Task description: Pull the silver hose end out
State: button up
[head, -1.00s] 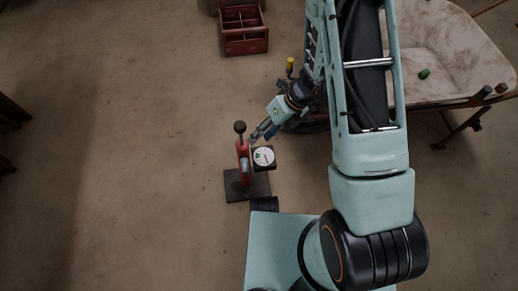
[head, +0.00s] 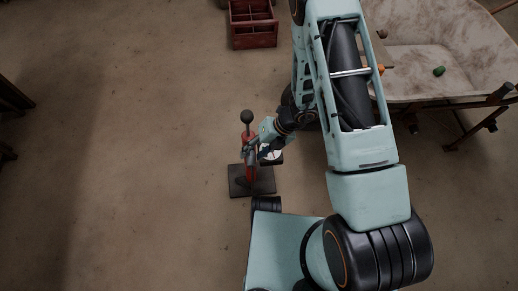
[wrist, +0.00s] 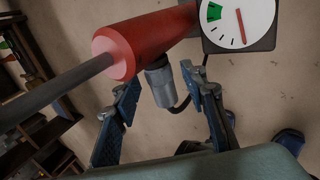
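The silver hose end (wrist: 160,86) sticks out from under the red body of a pump-like device (wrist: 135,45) in the wrist view, with a dark hose curving from it. My gripper (wrist: 158,78) is open, with one finger on each side of the silver end. A small gap shows at the left finger; the right fingertip is very close, and I cannot tell if it touches. In the head view my gripper (head: 257,146) is at the red device (head: 251,172) and covers the silver end.
A round white gauge (wrist: 239,20) sits beside the red body. A dark rod (wrist: 55,92) ends in a black ball (head: 247,116). The device stands on a dark base plate (head: 238,184) on the floor. A red crate (head: 254,37) and a worn table (head: 425,85) stand farther off.

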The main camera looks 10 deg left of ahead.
jog(key=shift+a+f, duration=0.1)
jog(key=shift+f, duration=0.1)
grip_shut()
dwell(0.5)
